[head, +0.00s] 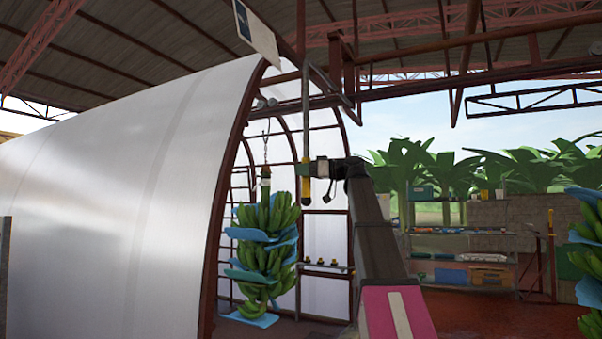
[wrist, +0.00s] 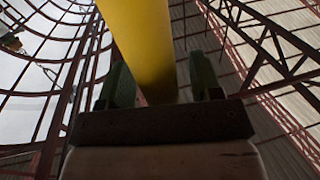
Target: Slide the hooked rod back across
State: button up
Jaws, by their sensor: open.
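The hooked rod (head: 306,110) hangs upright, with a dark upper shaft and a yellow lower grip. Its top reaches the dark overhead frame; I cannot make out the hook there. My gripper (head: 308,170) is at the yellow part, near the rod's lower end. In the wrist view the yellow part (wrist: 145,40) runs up between the two green fingers of my gripper (wrist: 160,85). The fingers stand open on either side of it. A gap shows at the right finger, while the left finger looks close to the rod.
A banana stem (head: 264,250) with blue sheets hangs from a chain just left of my gripper. A white curved tunnel (head: 120,180) fills the left. Another bunch (head: 590,260) is at the right edge. Shelves (head: 465,255) stand behind, with open floor before them.

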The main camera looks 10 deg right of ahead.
jog(key=shift+w+a, duration=0.2)
jog(key=shift+a, duration=0.25)
grip_shut()
jog(key=w+d, duration=0.7)
jog(key=w, duration=0.4)
jog(key=shift+d, duration=0.4)
grip_release()
jog(key=shift+d, duration=0.1)
